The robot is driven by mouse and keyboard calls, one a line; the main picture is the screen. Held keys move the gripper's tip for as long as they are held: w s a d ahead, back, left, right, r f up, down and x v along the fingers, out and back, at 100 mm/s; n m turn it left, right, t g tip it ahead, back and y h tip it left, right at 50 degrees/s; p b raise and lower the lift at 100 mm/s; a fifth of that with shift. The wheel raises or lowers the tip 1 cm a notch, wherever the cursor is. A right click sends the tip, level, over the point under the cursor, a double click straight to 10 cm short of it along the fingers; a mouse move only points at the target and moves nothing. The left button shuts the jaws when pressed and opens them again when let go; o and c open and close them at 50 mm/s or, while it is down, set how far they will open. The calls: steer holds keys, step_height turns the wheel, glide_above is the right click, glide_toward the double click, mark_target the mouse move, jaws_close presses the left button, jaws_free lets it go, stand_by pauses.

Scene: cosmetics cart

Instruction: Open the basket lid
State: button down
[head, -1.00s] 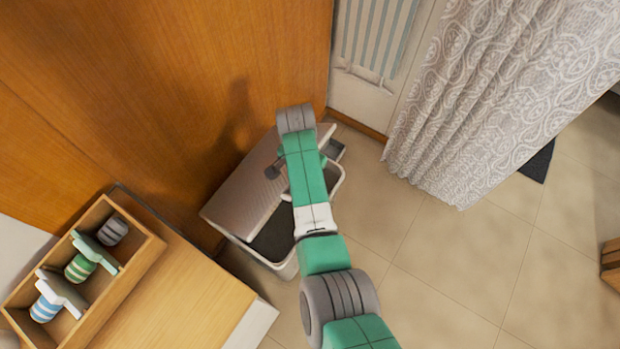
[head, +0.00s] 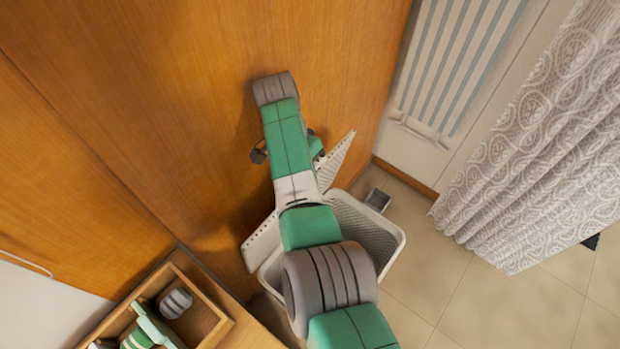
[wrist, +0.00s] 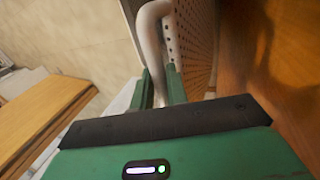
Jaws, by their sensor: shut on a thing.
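The white basket (head: 392,222) stands on the floor against the wooden wall, with its mesh inside showing to the right of my arm. Its perforated lid (head: 339,160) is tilted up steeply near the wall; my arm hides its middle. In the wrist view, my gripper (wrist: 160,88) is shut on the lid's pale rounded rim, which passes between the two green fingers. The lid's perforated face (wrist: 193,35) is just right of the fingers. In the head view, my arm largely hides the fingers.
The wooden wall (head: 190,90) is close behind the lid. A wooden box (head: 205,315) with striped items is at the lower left. A small grey bin-like object (head: 377,199) is beside the basket. A patterned curtain (head: 530,150) hangs right; the tiled floor between is clear.

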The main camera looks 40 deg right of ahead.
steer(key=shift+w+a+f+b, duration=0.25)
steer(key=shift+w+f+b, duration=0.05)
steer(key=shift+w+f, duration=0.1)
